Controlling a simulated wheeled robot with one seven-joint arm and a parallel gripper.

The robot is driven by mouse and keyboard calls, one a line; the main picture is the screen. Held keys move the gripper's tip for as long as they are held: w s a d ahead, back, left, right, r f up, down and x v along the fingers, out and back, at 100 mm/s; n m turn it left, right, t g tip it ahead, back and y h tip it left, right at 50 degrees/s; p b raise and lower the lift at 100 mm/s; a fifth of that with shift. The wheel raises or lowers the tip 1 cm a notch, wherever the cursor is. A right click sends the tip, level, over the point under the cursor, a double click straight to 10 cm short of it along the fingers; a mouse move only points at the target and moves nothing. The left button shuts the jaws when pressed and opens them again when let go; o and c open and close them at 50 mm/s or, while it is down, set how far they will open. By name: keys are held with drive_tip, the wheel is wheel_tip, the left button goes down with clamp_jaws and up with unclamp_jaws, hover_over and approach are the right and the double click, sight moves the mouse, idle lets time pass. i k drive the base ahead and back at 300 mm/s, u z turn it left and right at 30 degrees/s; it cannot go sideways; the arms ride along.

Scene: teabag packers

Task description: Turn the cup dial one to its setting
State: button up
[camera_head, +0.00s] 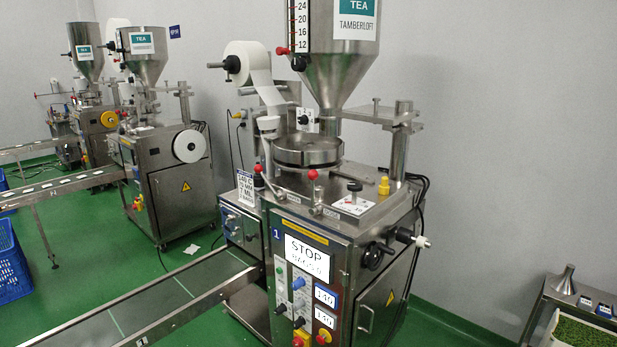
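The nearest tea packing machine (320,250) carries a blue number 1 plate (276,234) on its front. On its top deck a black knob (354,187) stands over a white scale plate (354,205); this looks like the cup dial, but its marks are too small to read. Near the round steel pan (308,152) a small white plate with a black knob (305,118) also shows. My gripper is not in view, and nothing touches the knobs.
A yellow fitting (384,186) and red-ball levers (313,175) stand near the black knob. A black handwheel (372,256) juts from the right side. A conveyor (180,295) runs off lower left. A low bench (575,310) stands at the right, with green floor between.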

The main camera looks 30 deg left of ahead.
sight(355, 187)
drive_tip(key=u, duration=0.85)
drive_tip(key=i, duration=0.9)
drive_tip(key=u, duration=0.9)
